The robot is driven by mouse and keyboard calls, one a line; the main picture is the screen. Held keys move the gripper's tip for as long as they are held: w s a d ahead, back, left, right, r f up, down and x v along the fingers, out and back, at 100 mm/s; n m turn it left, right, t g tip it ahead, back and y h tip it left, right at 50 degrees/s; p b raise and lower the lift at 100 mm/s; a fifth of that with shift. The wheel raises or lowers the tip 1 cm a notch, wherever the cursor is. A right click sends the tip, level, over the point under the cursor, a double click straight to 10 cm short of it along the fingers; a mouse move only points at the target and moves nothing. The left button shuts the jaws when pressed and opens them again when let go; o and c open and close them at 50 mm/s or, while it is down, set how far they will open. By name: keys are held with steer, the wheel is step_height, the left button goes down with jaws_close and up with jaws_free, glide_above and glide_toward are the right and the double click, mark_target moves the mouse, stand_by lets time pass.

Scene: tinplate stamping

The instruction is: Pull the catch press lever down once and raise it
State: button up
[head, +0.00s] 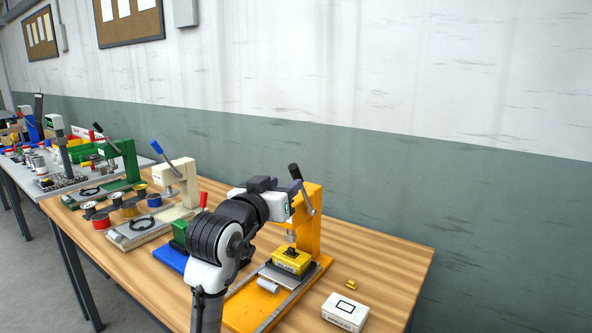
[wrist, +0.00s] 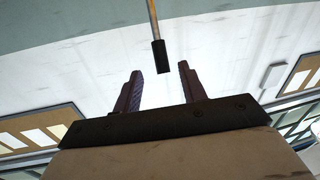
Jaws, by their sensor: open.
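The orange press (head: 308,200) stands on the wooden table, with a lever (head: 294,171) that has a black grip and a metal rod. The lever is raised and leans up to the left. A yellow block (head: 291,261) with a dark top lies under the press's ram. My gripper (head: 297,187) is open and empty beside the lever's grip. In the wrist view the black grip (wrist: 160,56) hangs from the top, its end in line with the gap between my two fingertips (wrist: 160,69).
A cream press (head: 188,182) with a blue-gripped lever and a green press (head: 128,160) stand to the left. A red-gripped lever (head: 203,199) is close behind my arm. A white box (head: 345,311) and a small yellow piece (head: 351,285) lie at the right. The wall is behind.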

mark_target(294, 176)
steer(key=p+x, duration=0.1)
steer(key=x, duration=0.6)
steer(key=shift+w+p, duration=0.2)
steer(key=shift+p, duration=0.2)
jaws_close()
